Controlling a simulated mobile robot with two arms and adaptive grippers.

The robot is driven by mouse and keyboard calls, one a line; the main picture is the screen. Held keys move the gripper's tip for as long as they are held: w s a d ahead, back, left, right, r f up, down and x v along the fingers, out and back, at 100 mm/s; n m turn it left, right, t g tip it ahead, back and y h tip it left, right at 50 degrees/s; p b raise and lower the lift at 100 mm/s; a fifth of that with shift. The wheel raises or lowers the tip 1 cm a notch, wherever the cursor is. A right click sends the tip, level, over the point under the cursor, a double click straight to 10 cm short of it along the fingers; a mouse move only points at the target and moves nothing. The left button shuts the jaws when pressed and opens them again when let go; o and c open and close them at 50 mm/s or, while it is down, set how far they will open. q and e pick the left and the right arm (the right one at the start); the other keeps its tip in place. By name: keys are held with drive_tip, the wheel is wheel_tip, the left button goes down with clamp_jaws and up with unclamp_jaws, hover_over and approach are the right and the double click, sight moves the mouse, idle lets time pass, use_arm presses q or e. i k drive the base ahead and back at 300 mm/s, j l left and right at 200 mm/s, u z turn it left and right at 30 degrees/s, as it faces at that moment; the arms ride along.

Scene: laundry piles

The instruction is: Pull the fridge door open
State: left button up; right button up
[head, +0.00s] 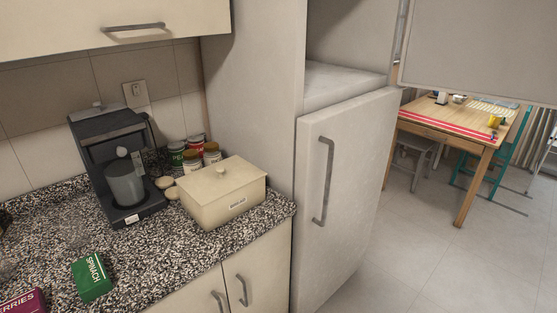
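The tall off-white fridge unit (257,95) stands right of the counter. Its lower door (353,210) has a long vertical grey handle (326,181) near its left edge. This door looks shut or nearly shut; I cannot tell whether there is a small gap. Above it, an upper compartment (340,82) is open and looks empty in the part I see. A large pale panel (478,45) at the upper right looks like the upper door swung open. Neither of my grippers is in view, and nothing touches the handle.
The speckled counter (185,255) holds a coffee machine (115,160), several jars (192,155), a cream lidded box (222,190) and a green spinach box (91,277). The floor (420,260) before the door is clear. A wooden table (465,150) with chairs stands behind right.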

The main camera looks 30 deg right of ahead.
sight(343, 149)
drive_tip(key=z, duration=1.4)
